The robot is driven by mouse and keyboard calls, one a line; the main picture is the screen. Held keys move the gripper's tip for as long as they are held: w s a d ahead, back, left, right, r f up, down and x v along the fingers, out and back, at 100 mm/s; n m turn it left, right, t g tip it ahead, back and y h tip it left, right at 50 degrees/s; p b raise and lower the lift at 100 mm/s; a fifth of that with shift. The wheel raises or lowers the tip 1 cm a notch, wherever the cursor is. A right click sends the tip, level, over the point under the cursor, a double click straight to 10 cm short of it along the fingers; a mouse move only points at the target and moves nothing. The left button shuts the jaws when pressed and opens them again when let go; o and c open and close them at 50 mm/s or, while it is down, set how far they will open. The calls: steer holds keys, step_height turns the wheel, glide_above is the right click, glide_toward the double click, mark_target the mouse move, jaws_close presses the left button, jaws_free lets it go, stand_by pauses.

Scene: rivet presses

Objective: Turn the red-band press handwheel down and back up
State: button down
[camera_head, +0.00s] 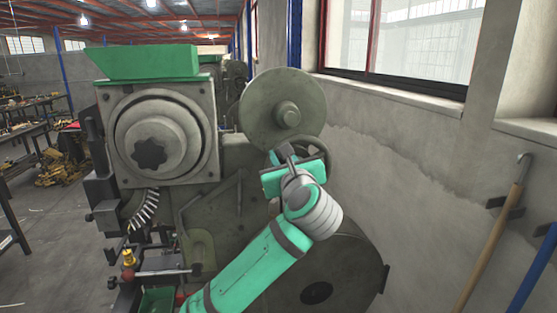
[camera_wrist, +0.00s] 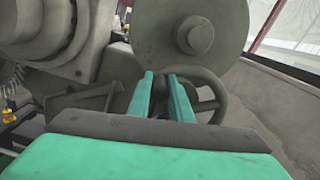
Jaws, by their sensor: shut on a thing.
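The press (camera_head: 205,165) is a large grey machine with a green hopper on top. Its dark spoked handwheel (camera_head: 323,150) shows partly behind my gripper (camera_head: 292,160) in the head view, below a big round disc. In the wrist view the handwheel (camera_wrist: 222,94) is right of and behind the fingers, its left part hidden by them. My gripper (camera_wrist: 160,76) has its two green fingers close together, shut on the handwheel's rim at its left side. The exact contact is hidden. I cannot make out a red band on the press.
A grey wall with a window (camera_head: 400,45) runs close along the right. A wooden-handled tool (camera_head: 490,245) hangs on it. A large round drum (camera_head: 340,275) sits low beside my arm. A yellow fitting (camera_head: 128,258) is at the press's lower left.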

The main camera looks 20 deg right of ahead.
steer(key=shift+s+d, duration=0.15)
steer(key=shift+d, duration=0.2)
steer(key=c, duration=1.7)
jaws_free()
steer(key=shift+o, duration=0.4)
steer(key=shift+w, duration=0.2)
steer(key=shift+s+d, duration=0.1)
steer(key=shift+s, duration=0.05)
steer(key=shift+s+a, duration=0.2)
steer(key=shift+s, duration=0.1)
steer(key=v, duration=1)
steer(key=shift+d, duration=0.15)
